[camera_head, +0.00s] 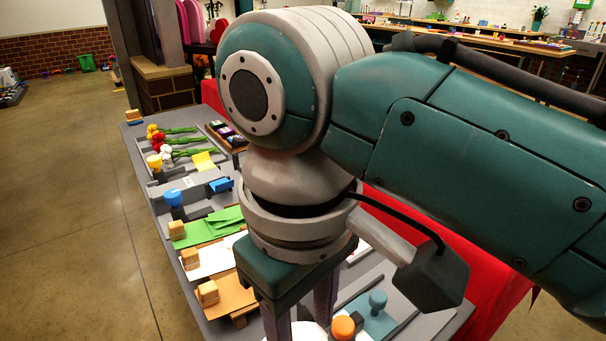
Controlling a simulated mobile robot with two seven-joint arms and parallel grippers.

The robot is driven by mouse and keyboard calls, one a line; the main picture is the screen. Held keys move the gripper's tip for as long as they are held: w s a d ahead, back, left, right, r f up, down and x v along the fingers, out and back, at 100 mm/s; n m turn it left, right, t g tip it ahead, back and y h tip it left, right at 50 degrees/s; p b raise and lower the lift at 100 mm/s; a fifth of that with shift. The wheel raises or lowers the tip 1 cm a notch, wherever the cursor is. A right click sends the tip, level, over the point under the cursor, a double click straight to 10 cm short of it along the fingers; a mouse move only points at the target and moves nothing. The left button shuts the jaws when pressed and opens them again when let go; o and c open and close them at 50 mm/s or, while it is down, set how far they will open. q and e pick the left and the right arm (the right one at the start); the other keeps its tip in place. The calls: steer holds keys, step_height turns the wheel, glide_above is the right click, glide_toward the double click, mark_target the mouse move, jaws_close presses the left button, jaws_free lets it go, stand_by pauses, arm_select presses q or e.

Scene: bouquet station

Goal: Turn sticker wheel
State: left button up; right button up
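My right gripper (300,322) comes down from the right at the lower middle, with its two dark fingers pointing downward and spread apart. A round white piece (306,334), which may be the sticker wheel, shows between and behind the fingers at the bottom edge. It is mostly cut off by the frame and the fingers, so I cannot tell if the gripper touches it. An orange round knob (343,326) stands just right of the fingers. My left gripper is not in view.
A grey table (185,268) holds green sheets (212,228), a brown sheet (232,293) with wooden blocks, and flowers (155,133) at the far end. A blue-green stamp-like piece (377,301) stands at right. My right arm hides much of the right side.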

step_height(320, 180, down, 6)
steer(key=shift+f+b, duration=0.25)
steer(key=shift+b, duration=0.4)
steer(key=shift+c, duration=0.3)
jaws_close()
